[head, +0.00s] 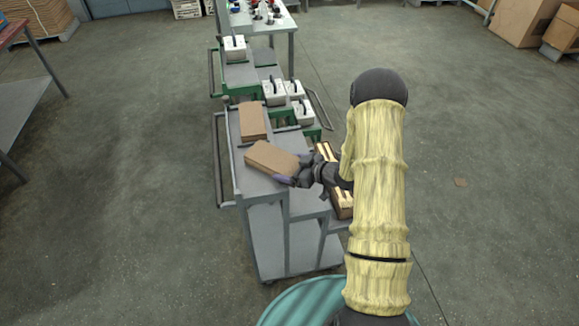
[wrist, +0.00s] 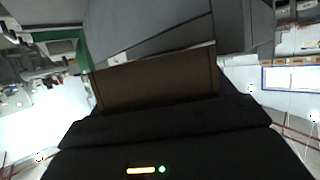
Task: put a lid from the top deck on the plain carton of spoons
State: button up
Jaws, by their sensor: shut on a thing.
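My gripper (head: 291,170) is shut on a brown cardboard lid (head: 268,157), gripping its right end. The lid is over the near part of the trolley's grey top deck (head: 250,187); I cannot tell whether it touches the deck. In the wrist view the lid (wrist: 155,82) lies across the front of the dark gripper (wrist: 165,112). More brown lids (head: 253,119) lie stacked on the deck behind it. Two open cartons stand on the lower step to the right: a far one (head: 323,150) and a near one (head: 344,206). My arm partly hides both, and I cannot tell which is plain.
Behind the trolley, a second trolley (head: 240,75) carries white boxes with black handles (head: 273,91). A table (head: 265,22) with small coloured items stands at the back. A rail (head: 218,160) runs along the trolley's left side. The floor on both sides is mostly clear.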

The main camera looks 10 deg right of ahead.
jog(key=shift+f, duration=0.2)
jog(key=o, duration=0.9)
jog(key=shift+r, duration=0.1)
jog(key=shift+r, duration=0.15)
jog(key=b+v, duration=0.1)
jog(key=v, duration=1.1)
jog(key=shift+b, duration=0.35)
jog(key=shift+w, duration=0.15)
